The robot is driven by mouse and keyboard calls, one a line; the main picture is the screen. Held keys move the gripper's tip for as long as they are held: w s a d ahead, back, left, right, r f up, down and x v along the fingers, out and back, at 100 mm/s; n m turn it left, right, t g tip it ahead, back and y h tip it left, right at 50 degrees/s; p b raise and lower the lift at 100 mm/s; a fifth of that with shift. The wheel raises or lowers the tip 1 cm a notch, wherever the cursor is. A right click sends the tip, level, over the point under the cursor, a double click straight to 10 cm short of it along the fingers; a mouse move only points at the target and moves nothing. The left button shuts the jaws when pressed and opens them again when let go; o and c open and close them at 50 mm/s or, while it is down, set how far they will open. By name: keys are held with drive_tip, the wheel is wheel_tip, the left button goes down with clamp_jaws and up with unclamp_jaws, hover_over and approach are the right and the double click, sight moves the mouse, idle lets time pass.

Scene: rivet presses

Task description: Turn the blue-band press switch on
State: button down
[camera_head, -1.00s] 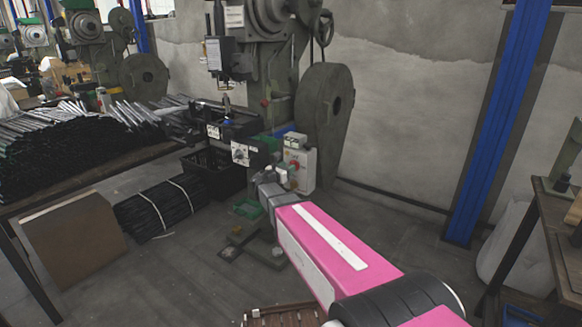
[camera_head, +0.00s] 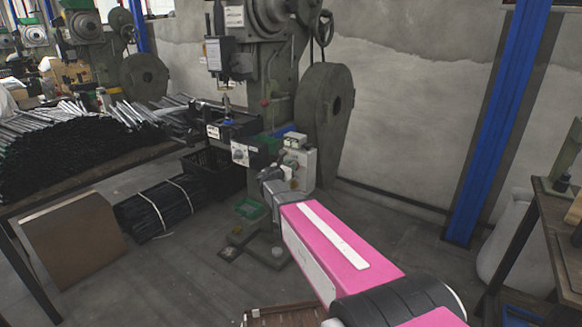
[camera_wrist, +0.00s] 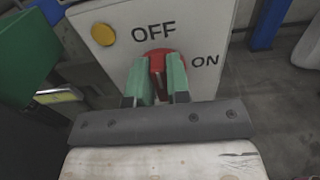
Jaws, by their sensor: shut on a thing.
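The press switch box (camera_wrist: 115,50) is pale, with the words OFF at its top and ON at its right, and a yellow button at upper left. Its red rotary knob (camera_wrist: 158,55) sits between the two labels. My gripper (camera_wrist: 160,75) has its green fingers closed on the knob from both sides, partly hiding it. I cannot tell exactly which way the knob points. In the head view the same box (camera_head: 308,163) stands on the front of the green press (camera_head: 282,90), and a blue part (camera_head: 291,130) shows above it. My gripper hides the knob there.
A table (camera_head: 100,178) with stacked dark bars stands at left, with tied bundles (camera_head: 158,208) and a brown board (camera_head: 75,243) below.

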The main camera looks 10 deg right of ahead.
drive_tip(key=shift+m, duration=0.3)
drive_tip(key=m, duration=0.5)
drive_tip(key=f+m, duration=0.1)
drive_tip(key=m, duration=0.5)
drive_tip(key=s+d+m, duration=0.1)
drive_tip(key=m, duration=0.5)
drive_tip(key=shift+f, duration=0.15)
drive_tip(key=shift+m, duration=0.3)
drive_tip(key=c, duration=1.1)
unclamp_jaws()
drive_tip(key=v, duration=1.1)
